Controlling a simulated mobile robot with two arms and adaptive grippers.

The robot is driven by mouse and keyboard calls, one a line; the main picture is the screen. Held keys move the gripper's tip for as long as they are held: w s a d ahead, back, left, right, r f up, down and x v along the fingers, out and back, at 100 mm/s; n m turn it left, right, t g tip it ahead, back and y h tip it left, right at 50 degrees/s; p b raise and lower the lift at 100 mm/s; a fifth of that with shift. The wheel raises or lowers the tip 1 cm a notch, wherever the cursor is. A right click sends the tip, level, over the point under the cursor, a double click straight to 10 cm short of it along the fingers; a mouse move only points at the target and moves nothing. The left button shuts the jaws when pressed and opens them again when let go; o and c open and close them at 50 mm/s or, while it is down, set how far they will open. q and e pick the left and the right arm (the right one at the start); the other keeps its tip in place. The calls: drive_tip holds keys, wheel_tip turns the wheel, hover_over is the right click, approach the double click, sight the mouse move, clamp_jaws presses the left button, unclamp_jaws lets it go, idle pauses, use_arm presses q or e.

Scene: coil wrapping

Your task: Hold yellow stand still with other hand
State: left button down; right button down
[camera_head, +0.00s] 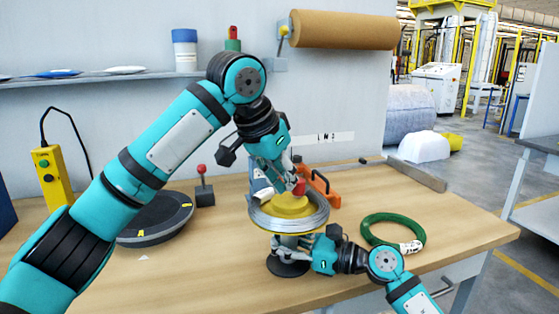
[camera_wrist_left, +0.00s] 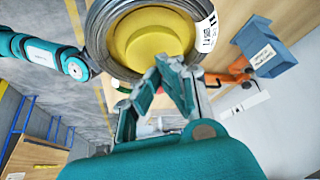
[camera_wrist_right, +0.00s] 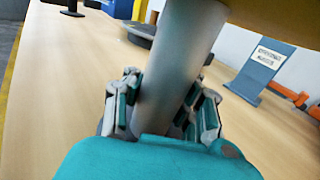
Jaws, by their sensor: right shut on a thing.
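The yellow stand's round top (camera_head: 290,204) carries a silver wire coil (camera_head: 318,220) around its raised hub. Both show in the left wrist view, the coil (camera_wrist_left: 98,38) around the yellow hub (camera_wrist_left: 160,42). Below is a grey post (camera_wrist_right: 172,72) on a dark round base (camera_head: 288,267). My right gripper (camera_wrist_right: 165,110) is shut on the post, under the yellow top. My left gripper (camera_wrist_left: 168,68) is above the coil, by the hub's edge, with its fingertips close together. Nothing is visible between them. A red part (camera_head: 299,186) shows beside its fingers in the head view.
A green ring (camera_head: 378,238) lies at the bench's right. An orange tool (camera_head: 320,187) is behind the stand. A dark turntable (camera_head: 155,218), a red-knobbed lever (camera_head: 203,188) and a yellow button box (camera_head: 50,180) are to the left. A brown roll (camera_head: 343,30) hangs on the wall.

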use_arm(q)
wheel_tip(320, 180, up, 6)
drive_tip(key=shift+a, duration=0.15)
use_arm(e)
drive_tip(key=shift+w+d, duration=0.1)
idle(0.4)
drive_tip(key=shift+r, duration=0.1)
use_arm(q)
drive_tip(key=shift+s+d+f, duration=0.15)
drive_tip(key=shift+s+f, duration=0.05)
drive_tip(key=shift+f, duration=0.8)
drive_tip(key=shift+s+d+f, duration=0.1)
drive_tip(key=shift+s+f, duration=0.05)
drive_tip(key=shift+f, duration=0.85)
drive_tip(key=shift+s+d+f, duration=0.15)
drive_tip(key=shift+s+f, duration=0.05)
drive_tip(key=shift+f, duration=0.8)
drive_tip(key=shift+w+d, duration=0.25)
drive_tip(key=shift+w, duration=0.25)
